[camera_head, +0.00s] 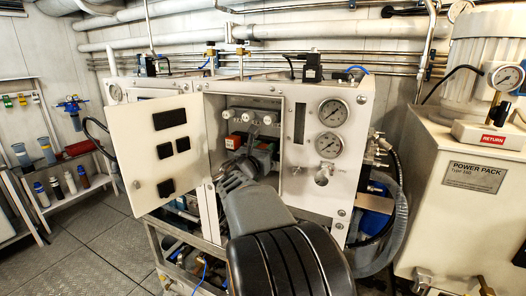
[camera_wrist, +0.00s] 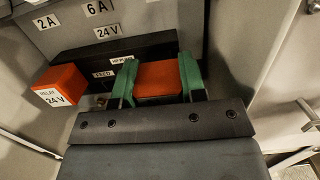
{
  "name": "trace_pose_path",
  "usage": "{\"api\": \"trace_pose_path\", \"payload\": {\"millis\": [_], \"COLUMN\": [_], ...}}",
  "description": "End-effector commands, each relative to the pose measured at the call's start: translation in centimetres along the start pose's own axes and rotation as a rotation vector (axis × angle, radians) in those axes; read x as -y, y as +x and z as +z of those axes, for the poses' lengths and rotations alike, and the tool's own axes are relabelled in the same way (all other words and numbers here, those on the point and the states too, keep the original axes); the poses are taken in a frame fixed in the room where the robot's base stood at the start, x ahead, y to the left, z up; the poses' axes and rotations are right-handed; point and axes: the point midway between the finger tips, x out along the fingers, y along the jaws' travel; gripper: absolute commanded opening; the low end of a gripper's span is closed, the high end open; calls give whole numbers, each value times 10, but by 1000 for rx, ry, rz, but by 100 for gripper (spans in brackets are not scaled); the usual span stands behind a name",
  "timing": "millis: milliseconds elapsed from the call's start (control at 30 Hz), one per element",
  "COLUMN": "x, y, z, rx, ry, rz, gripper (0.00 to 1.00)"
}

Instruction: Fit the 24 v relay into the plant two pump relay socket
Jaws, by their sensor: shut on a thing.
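My gripper (camera_wrist: 156,72) has green fingers on both sides of an orange relay block (camera_wrist: 160,80) and is shut on it. The held relay is at the front of a dark socket block (camera_wrist: 150,46) on the cabinet's back wall; how deep it sits is hidden. Labels reading FEED and, less clearly, HP PUMP are on this block. Another orange relay (camera_wrist: 58,88), marked RELAY 24 V, stands at the block's left. In the head view my gripper (camera_head: 262,152) reaches inside the open cabinet (camera_head: 284,112), with an orange relay (camera_head: 233,142) to its left.
The cabinet door (camera_head: 150,150) is swung open to the left. Labels 2A, 6A and 24V (camera_wrist: 107,32) are on the back wall above the block. Gauges (camera_head: 332,113) are on the panel at right. The cabinet side walls are close around my arm.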

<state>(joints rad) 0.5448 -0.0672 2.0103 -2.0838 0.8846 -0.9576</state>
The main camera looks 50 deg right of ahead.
Motion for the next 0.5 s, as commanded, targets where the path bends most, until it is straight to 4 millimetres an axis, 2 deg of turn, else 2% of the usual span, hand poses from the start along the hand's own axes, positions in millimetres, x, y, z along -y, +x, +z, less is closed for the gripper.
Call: {"api": "trace_pose_path", "payload": {"millis": [500], "x": [0], "y": [13], "z": [-2], "rx": [1], "ry": [0], "rz": [-1], "gripper": [11]}}
